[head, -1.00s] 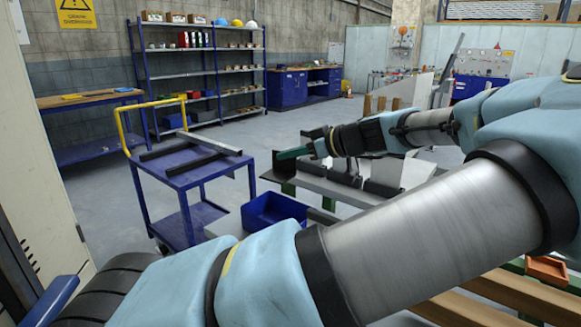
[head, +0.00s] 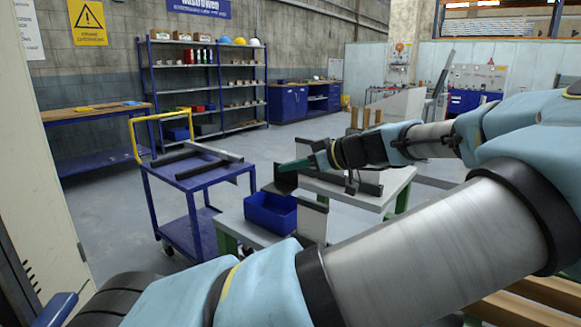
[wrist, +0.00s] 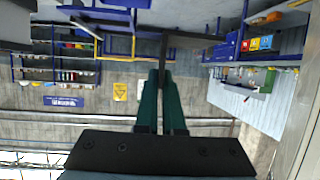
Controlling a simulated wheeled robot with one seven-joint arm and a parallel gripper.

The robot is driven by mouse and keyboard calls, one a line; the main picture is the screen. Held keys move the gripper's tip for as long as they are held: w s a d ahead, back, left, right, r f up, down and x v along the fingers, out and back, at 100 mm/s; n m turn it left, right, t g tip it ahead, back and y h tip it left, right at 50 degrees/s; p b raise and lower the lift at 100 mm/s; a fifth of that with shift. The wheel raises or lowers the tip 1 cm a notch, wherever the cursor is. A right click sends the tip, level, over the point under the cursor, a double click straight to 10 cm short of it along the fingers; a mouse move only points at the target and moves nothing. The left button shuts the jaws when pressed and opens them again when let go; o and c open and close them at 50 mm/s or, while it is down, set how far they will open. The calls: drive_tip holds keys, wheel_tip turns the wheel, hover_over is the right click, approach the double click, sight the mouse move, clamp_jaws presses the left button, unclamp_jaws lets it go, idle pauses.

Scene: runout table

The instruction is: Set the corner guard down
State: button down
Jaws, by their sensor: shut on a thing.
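My gripper (head: 296,166) shows at the end of my arm in the head view, its dark green fingers reaching left. It is shut on the corner guard (head: 285,181), a dark angled piece held at the fingertips above the grey-topped table. In the wrist view the green fingers (wrist: 161,88) are close together on the dark guard (wrist: 190,39), which extends up and to the right from the tips. I cannot tell whether the guard's lower edge touches anything.
A blue bin (head: 270,212) stands on the table just below the guard. Grey upright plates and dark fixtures (head: 366,187) stand on the table to the right. A blue cart (head: 188,182) with dark bars on top stands to the left. Open floor lies behind.

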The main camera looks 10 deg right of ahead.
drive_tip(key=shift+s+a+f, duration=0.15)
drive_tip(key=shift+s+a, duration=0.1)
drive_tip(key=shift+s, duration=0.25)
drive_tip(key=shift+w+a+f+m+t, duration=0.3)
drive_tip(key=shift+w+a+f, duration=0.15)
drive_tip(key=shift+f, duration=0.25)
drive_tip(key=shift+s+a+f+h, duration=0.1)
drive_tip(key=shift+a+f+h, duration=0.1)
drive_tip(key=shift+a+h, duration=0.1)
drive_tip(key=w+a+f+m+t+h, duration=0.2)
drive_tip(key=a+f+m+h, duration=0.2)
drive_tip(key=a+f, duration=0.8)
drive_tip(key=w+a+f+m+t+h, duration=0.1)
drive_tip(key=a+f+m+h, duration=0.3)
drive_tip(key=a+f, duration=0.8)
drive_tip(key=shift+w+f+m+t+h, duration=0.4)
drive_tip(key=shift+w+f+h, duration=0.4)
drive_tip(key=shift+f, duration=0.9)
